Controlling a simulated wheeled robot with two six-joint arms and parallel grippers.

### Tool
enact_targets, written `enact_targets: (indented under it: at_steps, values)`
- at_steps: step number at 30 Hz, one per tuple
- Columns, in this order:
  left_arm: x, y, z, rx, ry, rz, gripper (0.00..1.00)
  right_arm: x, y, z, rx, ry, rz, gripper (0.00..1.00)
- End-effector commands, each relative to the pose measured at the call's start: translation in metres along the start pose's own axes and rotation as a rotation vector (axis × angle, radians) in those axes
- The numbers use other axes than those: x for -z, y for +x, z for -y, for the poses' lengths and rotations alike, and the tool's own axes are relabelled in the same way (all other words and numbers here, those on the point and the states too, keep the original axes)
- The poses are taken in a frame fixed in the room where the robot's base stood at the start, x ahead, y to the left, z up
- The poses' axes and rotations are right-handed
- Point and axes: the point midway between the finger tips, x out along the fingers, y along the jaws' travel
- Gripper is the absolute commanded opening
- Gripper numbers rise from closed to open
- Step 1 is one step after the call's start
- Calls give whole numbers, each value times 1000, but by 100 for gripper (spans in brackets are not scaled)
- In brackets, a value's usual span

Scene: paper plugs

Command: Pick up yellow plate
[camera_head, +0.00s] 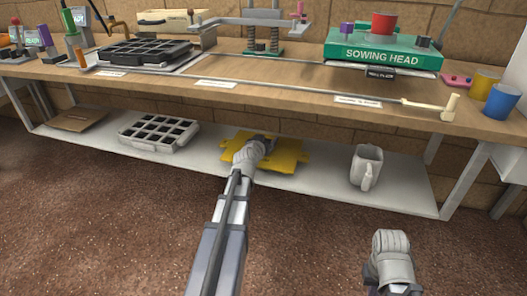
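The yellow plate (285,157) lies on the white lower shelf under the bench, flat with notched edges. My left arm reaches in over the shelf, and my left gripper (268,143) is at the plate's upper left part, covering some of it. Its fingertips are small and partly hidden by the wrist, so I cannot tell whether it touches or grips the plate. My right arm's wrist (391,255) shows at the bottom right, in front of the shelf and away from the plate. The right fingers cannot be made out.
A brown flat piece (80,119) lies far left. The wooden bench top (290,75) overhangs the shelf, carrying a green sowing head (383,51).

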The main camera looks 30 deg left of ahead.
Motion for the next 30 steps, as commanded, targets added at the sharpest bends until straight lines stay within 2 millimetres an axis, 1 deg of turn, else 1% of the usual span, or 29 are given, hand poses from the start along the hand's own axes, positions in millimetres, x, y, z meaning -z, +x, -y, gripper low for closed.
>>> enact_targets:
  at_steps: [1, 2, 18, 20, 30]
  values:
    - [0, 0, 0, 0, 0, 0, 70, 0, 0, 0, 0, 0, 0, 0]
    - [0, 0, 0, 0, 0, 0, 67, 0, 0, 0, 0, 0, 0, 0]
    - [0, 0, 0, 0, 0, 0, 6, 0, 0, 0, 0, 0, 0, 0]
    - [0, 0, 0, 0, 0, 0, 0, 0, 0, 0, 0, 0, 0, 0]
    - [0, 0, 0, 1, 0, -1, 0, 0, 0, 0, 0, 0, 0, 0]
